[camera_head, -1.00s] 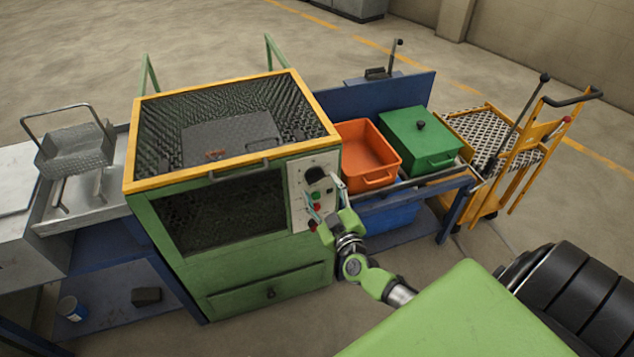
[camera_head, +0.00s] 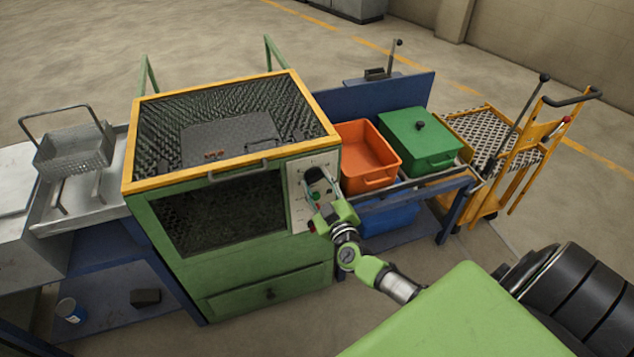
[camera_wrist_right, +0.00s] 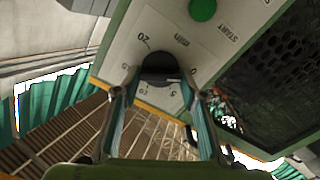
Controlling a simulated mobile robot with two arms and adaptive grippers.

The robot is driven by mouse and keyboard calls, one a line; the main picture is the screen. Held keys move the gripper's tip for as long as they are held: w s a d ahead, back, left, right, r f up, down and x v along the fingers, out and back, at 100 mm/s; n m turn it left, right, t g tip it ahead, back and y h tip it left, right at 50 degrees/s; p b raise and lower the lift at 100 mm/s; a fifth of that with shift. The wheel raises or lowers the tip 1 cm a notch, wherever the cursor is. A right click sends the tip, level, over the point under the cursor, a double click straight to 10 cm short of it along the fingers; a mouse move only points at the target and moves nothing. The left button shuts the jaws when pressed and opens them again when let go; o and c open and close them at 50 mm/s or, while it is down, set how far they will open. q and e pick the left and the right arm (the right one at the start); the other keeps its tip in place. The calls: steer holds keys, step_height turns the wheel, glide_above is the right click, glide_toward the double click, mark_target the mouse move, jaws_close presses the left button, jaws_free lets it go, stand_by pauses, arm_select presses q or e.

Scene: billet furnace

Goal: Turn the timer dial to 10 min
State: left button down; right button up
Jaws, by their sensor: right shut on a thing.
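The timer dial (camera_head: 314,174) is a black round knob at the top of the pale control panel on the green furnace. In the right wrist view the dial (camera_wrist_right: 160,66) sits on a white face with "20", "min", "0" and "5" printed around it. My right gripper (camera_head: 317,182) is at the panel, and in the wrist view its fingers (camera_wrist_right: 153,92) are closed on the dial from both sides. The fingers hide part of the scale. A light line shows on the dial, but I cannot tell the exact setting. My left gripper is not in view.
The green START button (camera_wrist_right: 203,9) is close to the dial. The furnace (camera_head: 225,276) has a yellow-rimmed mesh top. An orange bin (camera_head: 366,148) and a green lidded box (camera_head: 419,138) stand to its right. A yellow cart (camera_head: 530,150) is farther right.

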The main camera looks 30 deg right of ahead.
steer(key=shift+m, duration=1.1)
steer(key=m, duration=0.2)
steer(key=shift+m+p, duration=0.3)
steer(key=m, duration=0.2)
steer(key=shift+s+d+m, duration=0.1)
steer(key=shift+m, duration=0.2)
steer(key=m+b, duration=0.1)
steer(key=m, duration=0.2)
steer(key=shift+f+m, duration=0.1)
steer(key=shift+m, duration=0.3)
steer(key=m+b, duration=0.1)
steer(key=m, duration=0.5)
steer(key=shift+d+f+b, duration=0.15)
steer(key=shift+b, duration=0.2)
steer(key=m+b, duration=0.2)
steer(key=m, duration=0.4)
steer(key=shift+m, duration=0.4)
